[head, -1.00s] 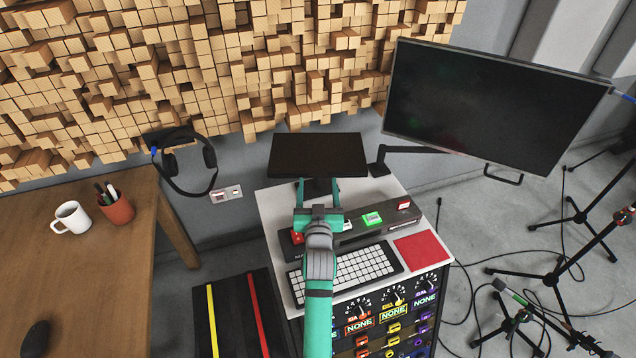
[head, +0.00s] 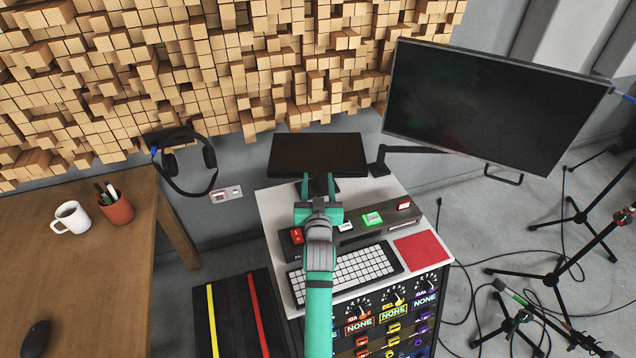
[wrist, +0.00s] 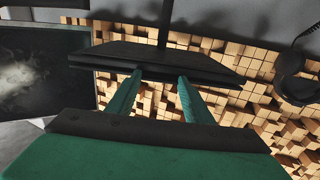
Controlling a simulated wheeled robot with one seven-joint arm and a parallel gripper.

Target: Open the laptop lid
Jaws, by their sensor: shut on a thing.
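No clear laptop shows. The nearest match is a dark, thin flat panel (head: 318,154) on a stand at the back of the white-topped cabinet (head: 272,213). My gripper (head: 320,177) reaches up to its near lower edge. In the wrist view the panel (wrist: 215,73) lies across the upper middle, with a dark post behind it. My gripper's two green fingers (wrist: 160,76) meet its edge there. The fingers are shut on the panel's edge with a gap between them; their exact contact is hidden.
A white keyboard (head: 346,272), a red pad (head: 416,248) and a dark bar with a green block (head: 372,219) are on the cabinet. A large monitor (head: 490,105) hangs at right on an arm. Headphones (head: 188,165) hang at left.

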